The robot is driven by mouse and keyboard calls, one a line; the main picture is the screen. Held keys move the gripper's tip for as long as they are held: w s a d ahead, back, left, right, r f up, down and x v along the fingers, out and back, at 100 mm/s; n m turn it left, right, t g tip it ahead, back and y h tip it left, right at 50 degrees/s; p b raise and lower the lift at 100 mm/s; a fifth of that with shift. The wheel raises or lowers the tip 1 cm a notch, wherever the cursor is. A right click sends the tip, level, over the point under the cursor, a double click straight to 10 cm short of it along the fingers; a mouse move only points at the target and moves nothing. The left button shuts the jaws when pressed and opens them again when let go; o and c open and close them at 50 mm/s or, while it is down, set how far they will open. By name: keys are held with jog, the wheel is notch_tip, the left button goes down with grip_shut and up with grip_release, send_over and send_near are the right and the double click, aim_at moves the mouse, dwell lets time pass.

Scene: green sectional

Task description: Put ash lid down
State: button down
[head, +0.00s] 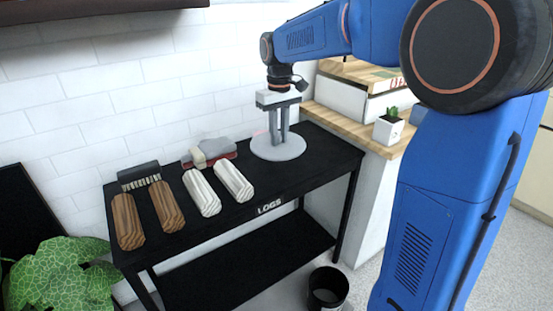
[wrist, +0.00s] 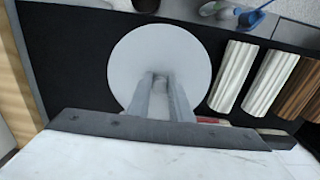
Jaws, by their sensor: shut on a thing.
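The ash lid (head: 264,151) is a flat, round, light grey disc at the right end of the black table. My gripper (head: 279,138) points down over its middle and is shut on it; the fingers hide the part that they grip. In the wrist view the lid (wrist: 135,55) shows as a pale disc, with my gripper's two fingers (wrist: 160,80) close together at its centre. The lid looks level. It is at or just above the tabletop; I cannot tell whether it touches.
The black table (head: 262,194) holds two brown logs (head: 127,222), two white logs (head: 202,193), a brush (head: 140,174) and a grey-red cloth-like bundle (head: 215,151). A black bin (head: 328,289) stands on the floor in front. A potted plant (head: 389,126) stands on the wooden counter at right.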

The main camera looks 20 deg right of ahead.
jog(key=shift+f, duration=4)
jog(key=shift+f, duration=0.15)
jog(key=c, duration=1.6)
grip_release()
